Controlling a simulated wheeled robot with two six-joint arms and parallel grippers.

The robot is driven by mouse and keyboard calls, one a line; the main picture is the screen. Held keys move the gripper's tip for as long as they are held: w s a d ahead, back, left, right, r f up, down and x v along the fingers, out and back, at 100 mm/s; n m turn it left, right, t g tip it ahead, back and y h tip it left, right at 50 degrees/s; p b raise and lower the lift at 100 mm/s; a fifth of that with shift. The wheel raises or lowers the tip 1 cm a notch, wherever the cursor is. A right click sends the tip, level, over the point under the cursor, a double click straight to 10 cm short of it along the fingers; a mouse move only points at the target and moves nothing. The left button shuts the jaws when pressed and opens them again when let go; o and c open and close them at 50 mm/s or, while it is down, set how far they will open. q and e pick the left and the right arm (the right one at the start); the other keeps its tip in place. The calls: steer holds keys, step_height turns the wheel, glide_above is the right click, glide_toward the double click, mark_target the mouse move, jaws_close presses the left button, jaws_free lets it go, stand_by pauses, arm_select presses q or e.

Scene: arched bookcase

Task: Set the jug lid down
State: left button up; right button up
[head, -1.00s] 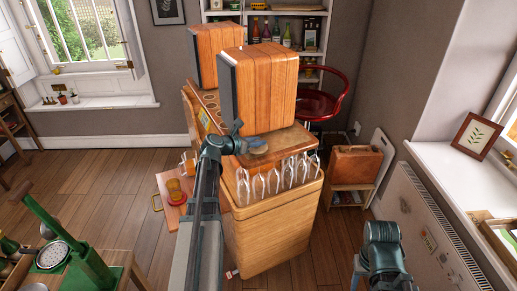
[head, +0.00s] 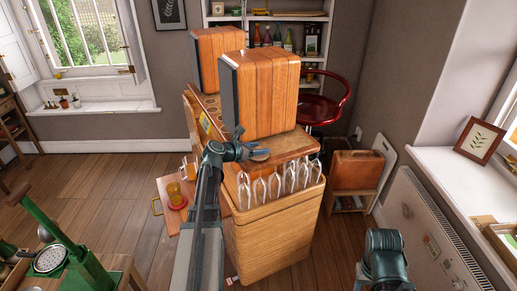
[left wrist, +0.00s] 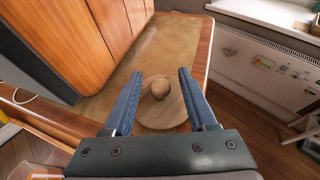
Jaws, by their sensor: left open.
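The jug lid (left wrist: 153,115) is a round, pale wooden disc with a small knob in its middle. It lies flat, knob up, on the cabinet top (left wrist: 115,100), near the edge by the radiator side. In the head view the lid (head: 261,155) shows small at the end of my left gripper (head: 250,152). In the left wrist view my left gripper (left wrist: 160,74) is open, with one finger on each side of the knob and clear of it. The fingers pass over the lid's sides. My right gripper is not visible.
Two tall wooden boxes (head: 265,90) stand on the cabinet top just behind the lid. An amber glass vessel (head: 174,193) stands on a pull-out board at the left. A red chair (head: 325,105) is behind.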

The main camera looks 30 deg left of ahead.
arm_select(q)
steer(key=shift+s+r, duration=0.25)
steer(key=shift+r, duration=0.05)
steer(key=p+v, duration=0.4)
steer(key=v, duration=0.7)
steer(key=shift+s+a+p, duration=0.15)
steer(key=shift+s+p, duration=0.1)
steer(key=shift+p, duration=0.05)
steer(key=s+d+f+m+g+h, duration=0.1)
steer(key=d+f+m+g, duration=0.3)
steer(key=d+m, duration=0.65)
steer(key=s+d+f+m+g+h, duration=0.15)
steer(key=d+f+m+g, duration=0.35)
steer(key=d, duration=1)
steer(key=s+d+f+m+g+y, duration=0.2)
steer(key=s+d+m, duration=0.5)
steer(key=m, duration=0.4)
steer(key=s+d+f+m+g+y, duration=0.2)
steer(key=s+d+m+y, duration=0.3)
steer(key=m, duration=0.5)
steer(key=shift+s+d+f+m, duration=0.25)
steer(key=shift+s+d+m, duration=0.1)
steer(key=shift+s+d, duration=0.75)
